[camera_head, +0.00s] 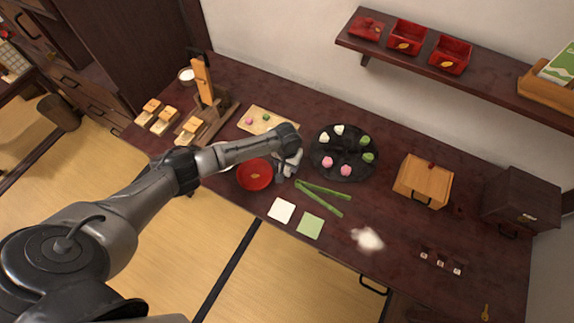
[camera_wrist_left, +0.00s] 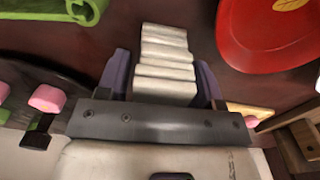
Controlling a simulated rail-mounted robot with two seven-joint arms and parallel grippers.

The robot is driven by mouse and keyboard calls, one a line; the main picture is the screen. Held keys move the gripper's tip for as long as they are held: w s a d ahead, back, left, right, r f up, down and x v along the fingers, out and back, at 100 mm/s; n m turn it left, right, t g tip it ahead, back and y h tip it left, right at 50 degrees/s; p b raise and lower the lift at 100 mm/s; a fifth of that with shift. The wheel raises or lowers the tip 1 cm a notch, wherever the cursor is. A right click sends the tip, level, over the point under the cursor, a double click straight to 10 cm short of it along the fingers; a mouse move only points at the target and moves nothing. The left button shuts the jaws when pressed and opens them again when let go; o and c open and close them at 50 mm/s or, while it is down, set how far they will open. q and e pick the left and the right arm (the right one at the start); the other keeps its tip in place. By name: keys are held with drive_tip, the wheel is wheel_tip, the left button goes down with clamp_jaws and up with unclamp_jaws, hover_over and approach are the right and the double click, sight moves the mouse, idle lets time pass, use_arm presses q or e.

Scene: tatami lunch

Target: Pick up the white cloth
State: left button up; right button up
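A white folded cloth (camera_wrist_left: 165,65) with ridged folds lies between the two fingers of my left gripper in the left wrist view. The fingers (camera_wrist_left: 165,85) stand apart, one along each side of it. I cannot tell whether they press on it or only straddle it. In the head view my left gripper (camera_head: 292,165) is low over the dark table, between the red dish and the black round tray. A little of the white cloth shows there, mostly hidden by my wrist. My right gripper is in neither view.
The red dish (camera_head: 255,174) is close on the left, and the black tray (camera_head: 343,153) with several sweets is close on the right. Green strips (camera_head: 320,196), a white square (camera_head: 281,210) and a green square (camera_head: 309,225) lie in front. A wooden box (camera_head: 423,180) stands farther right.

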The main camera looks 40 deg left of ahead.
use_arm(q)
drive_tip(key=c, duration=0.7)
drive_tip(key=shift+r, duration=0.1)
drive_tip(key=shift+r, duration=0.55)
wheel_tip(320, 180, up, 3)
drive_tip(key=shift+p, duration=0.7)
drive_tip(key=s+d+r+p, duration=0.2)
drive_tip(key=d+r, duration=0.4)
drive_tip(key=d, duration=0.5)
drive_tip(key=shift+d+r, duration=0.25)
drive_tip(key=shift+r, duration=0.1)
drive_tip(key=shift+s, duration=0.1)
